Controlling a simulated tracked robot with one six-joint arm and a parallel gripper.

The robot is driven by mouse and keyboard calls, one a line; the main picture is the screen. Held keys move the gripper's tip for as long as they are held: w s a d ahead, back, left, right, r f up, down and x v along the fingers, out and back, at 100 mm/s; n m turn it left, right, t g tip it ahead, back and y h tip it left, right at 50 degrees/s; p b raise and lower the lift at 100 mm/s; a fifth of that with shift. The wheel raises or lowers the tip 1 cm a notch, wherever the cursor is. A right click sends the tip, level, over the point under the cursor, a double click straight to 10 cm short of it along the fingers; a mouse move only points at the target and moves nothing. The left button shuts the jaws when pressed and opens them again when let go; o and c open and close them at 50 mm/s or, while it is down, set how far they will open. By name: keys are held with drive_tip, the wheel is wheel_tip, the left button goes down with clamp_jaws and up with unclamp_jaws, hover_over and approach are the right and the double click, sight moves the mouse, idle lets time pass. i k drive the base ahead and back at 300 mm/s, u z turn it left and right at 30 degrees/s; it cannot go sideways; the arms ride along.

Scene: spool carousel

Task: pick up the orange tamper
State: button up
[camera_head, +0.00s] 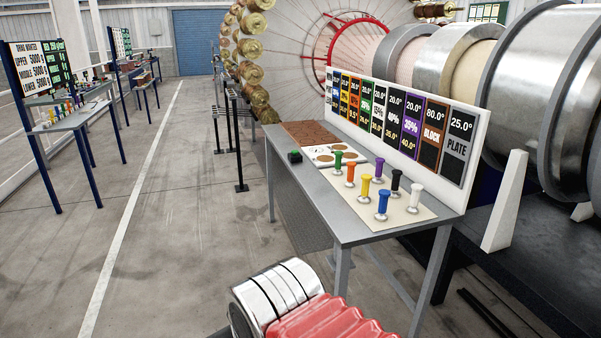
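The orange tamper (350,174) stands upright on a pale mat (413,215) on the grey table (340,222), with its handle up and a round metal foot below. It is in the left column of tampers, between the green tamper (338,162) behind it and the yellow tamper (366,188) in front. A purple tamper (379,167) stands to its right. No gripper fingers show in this view. A red ribbed and chrome banded part (300,310) fills the bottom middle, and I cannot tell whether it is mine.
Blue (382,204), black (396,184) and white (416,196) tampers stand nearby. A coloured sign board (476,142) runs along the table's right edge. The floor left of the table is open.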

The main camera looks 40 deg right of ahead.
sight(348, 184)
drive_tip(key=z, duration=0.1)
drive_tip(key=i, duration=2.2)
drive_tip(key=z, duration=0.65)
drive_tip(key=i, duration=0.65)
drive_tip(key=z, duration=0.8)
drive_tip(key=i, duration=0.55)
drive_tip(key=z, duration=0.7)
drive_tip(key=i, duration=0.55)
drive_tip(key=z, duration=0.3)
